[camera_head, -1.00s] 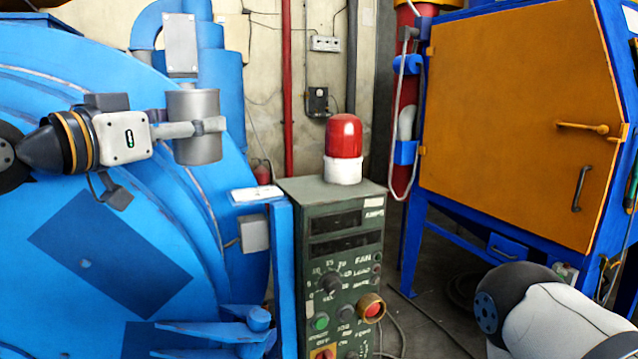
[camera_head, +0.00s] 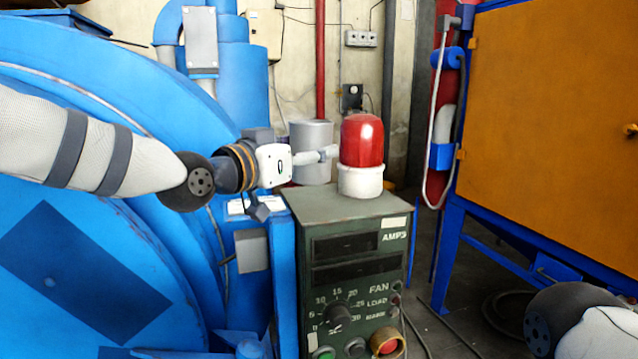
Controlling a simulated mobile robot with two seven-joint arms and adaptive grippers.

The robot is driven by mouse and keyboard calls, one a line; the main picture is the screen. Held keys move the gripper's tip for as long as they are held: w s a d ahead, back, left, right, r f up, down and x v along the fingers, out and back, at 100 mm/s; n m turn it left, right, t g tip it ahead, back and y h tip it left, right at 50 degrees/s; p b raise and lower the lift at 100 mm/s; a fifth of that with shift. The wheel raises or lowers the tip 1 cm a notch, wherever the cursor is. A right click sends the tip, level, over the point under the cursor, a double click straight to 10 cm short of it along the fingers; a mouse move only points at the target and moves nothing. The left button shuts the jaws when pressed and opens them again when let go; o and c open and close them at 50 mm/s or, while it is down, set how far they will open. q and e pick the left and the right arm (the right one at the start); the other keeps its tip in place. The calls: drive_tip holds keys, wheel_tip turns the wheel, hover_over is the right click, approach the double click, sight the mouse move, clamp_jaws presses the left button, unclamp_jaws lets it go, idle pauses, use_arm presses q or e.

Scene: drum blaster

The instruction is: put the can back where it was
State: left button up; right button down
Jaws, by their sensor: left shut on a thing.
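The can (camera_head: 311,137) is a plain grey metal cylinder, upright, in the middle of the head view. My left gripper (camera_head: 326,154) reaches in from the left and is shut on the can, with its fingers across the can's near side. The can is at the back left of the green control cabinet's top (camera_head: 325,207), just left of and behind the red beacon lamp (camera_head: 361,150). I cannot tell whether its base touches the cabinet top. My right gripper is out of view; only part of that arm shows at the lower right.
A large blue drum machine (camera_head: 60,240) fills the left. A blue-framed cabinet with an orange door (camera_head: 560,130) stands at the right. The beacon is close beside my left fingers. A white item (camera_head: 240,207) lies on the blue post left of the control cabinet.

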sight(317, 180)
use_arm(q)
drive_tip(key=shift+w+d+f, duration=0.25)
drive_tip(key=shift+w+f, duration=0.05)
drive_tip(key=shift+f, duration=0.2)
drive_tip(key=shift+w+d+f, duration=0.25)
drive_tip(key=shift+f, duration=0.25)
drive_tip(key=f, duration=0.3)
drive_tip(key=shift+w+d+f, duration=0.2)
drive_tip(key=shift+d+f, duration=0.1)
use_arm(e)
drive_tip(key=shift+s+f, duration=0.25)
use_arm(q)
drive_tip(key=o, duration=1.3)
drive_tip(key=shift+f, duration=0.15)
drive_tip(key=shift+o, duration=0.2)
